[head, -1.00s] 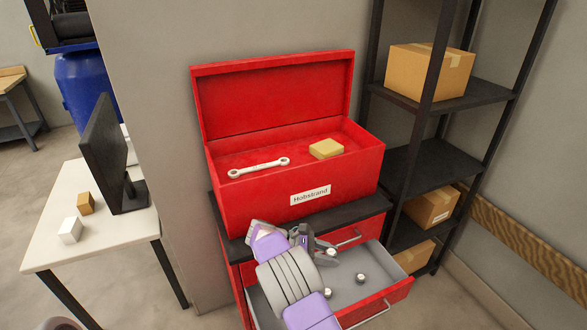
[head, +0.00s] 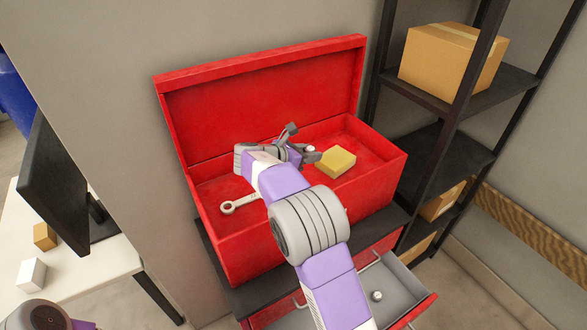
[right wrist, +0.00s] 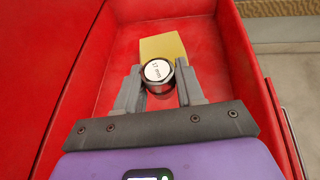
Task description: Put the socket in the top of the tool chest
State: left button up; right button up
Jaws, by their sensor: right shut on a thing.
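The red tool chest (head: 372,207) stands with its lid up and its top compartment open. My right gripper (head: 304,145) is over the open top, its arm reaching in across the chest's front. In the right wrist view its fingers are shut on a shiny round socket (right wrist: 158,74) marked "17 mm". The socket is above the red compartment floor, with a yellow block beyond it. In the head view the held socket is hard to make out. My left gripper is out of view; only part of my left arm shows at the bottom left.
The yellow block (head: 336,163) and a wrench (head: 240,203), partly covered by my arm, lie in the top compartment. Below, an open drawer (head: 405,292) holds another socket (head: 376,296). A shelf with boxes (head: 452,60) stands right; a desk with a monitor (head: 62,180) stands left.

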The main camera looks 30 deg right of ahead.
send_over(308, 178)
jog(key=s+a, duration=0.1)
jog(key=s, duration=0.2)
jog(key=f, duration=0.4)
jog(key=shift+w+f, duration=0.25)
jog(key=shift+f, duration=0.05)
jog(key=shift+w+f, duration=0.15)
jog(key=shift+f, duration=2.1)
jog(key=shift+a+f, duration=0.1)
jog(key=o, duration=1.1)
jog(key=shift+a+r, duration=0.25)
jog(key=v, duration=1.1)
jog(key=shift+a+r+b, duration=0.1)
jog(key=shift+a+b, duration=0.15)
jog(key=shift+b, duration=0.1)
